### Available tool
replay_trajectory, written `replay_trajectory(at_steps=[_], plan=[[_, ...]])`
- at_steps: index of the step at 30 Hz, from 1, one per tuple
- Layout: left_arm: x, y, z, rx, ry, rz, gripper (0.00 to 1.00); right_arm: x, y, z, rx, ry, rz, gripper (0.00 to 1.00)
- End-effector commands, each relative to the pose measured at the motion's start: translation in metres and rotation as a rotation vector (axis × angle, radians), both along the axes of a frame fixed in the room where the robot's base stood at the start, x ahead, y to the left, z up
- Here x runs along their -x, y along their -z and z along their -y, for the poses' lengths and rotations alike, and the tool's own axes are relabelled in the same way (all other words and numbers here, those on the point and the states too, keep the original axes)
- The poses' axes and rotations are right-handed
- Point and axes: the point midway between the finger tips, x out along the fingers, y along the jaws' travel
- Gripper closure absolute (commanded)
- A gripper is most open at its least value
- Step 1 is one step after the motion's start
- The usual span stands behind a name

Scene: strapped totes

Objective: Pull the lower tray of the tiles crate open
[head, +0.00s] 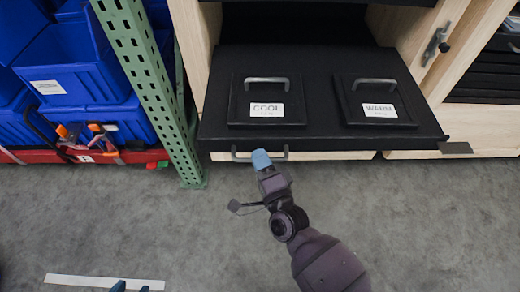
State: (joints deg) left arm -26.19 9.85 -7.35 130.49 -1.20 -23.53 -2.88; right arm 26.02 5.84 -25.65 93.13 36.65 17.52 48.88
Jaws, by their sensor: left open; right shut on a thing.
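A wooden crate or cabinet (198,45) stands at the top middle; no "tiles" label shows on it. A black panel (335,140) juts from its front, with lids marked COOL (266,92) and WARM (376,92), each with a metal handle on top. A grey metal bar handle (240,155) sits just below the panel's front edge. My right gripper (261,158), blue-tipped, is shut on this handle near its middle.
A green perforated post (150,85) stands left of the crate. Blue bins (80,65) sit behind it above a red rail (35,156) with clamps. A metal latch (436,45) is on the right wooden frame. Grey floor (420,220) in front is clear, with a white strip (90,281).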

Motion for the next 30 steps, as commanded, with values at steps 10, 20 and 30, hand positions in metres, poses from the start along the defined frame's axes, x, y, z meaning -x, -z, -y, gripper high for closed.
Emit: replay_trajectory(at_steps=[10, 20, 30], plan=[[0.002, 0.002, -0.001, 0.000, -0.002, -0.007, 0.57, 0.003, 0.000, 0.000, 0.001, 0.000, 0.001, 1.00], [0.001, -0.001, 0.000, 0.000, -0.001, 0.001, 0.57, 0.003, 0.000, 0.000, 0.001, 0.000, 0.000, 0.63], [-0.003, -0.009, 0.000, 0.005, -0.005, 0.016, 0.57, 0.002, -0.013, 0.000, -0.001, 0.002, 0.006, 0.63]])
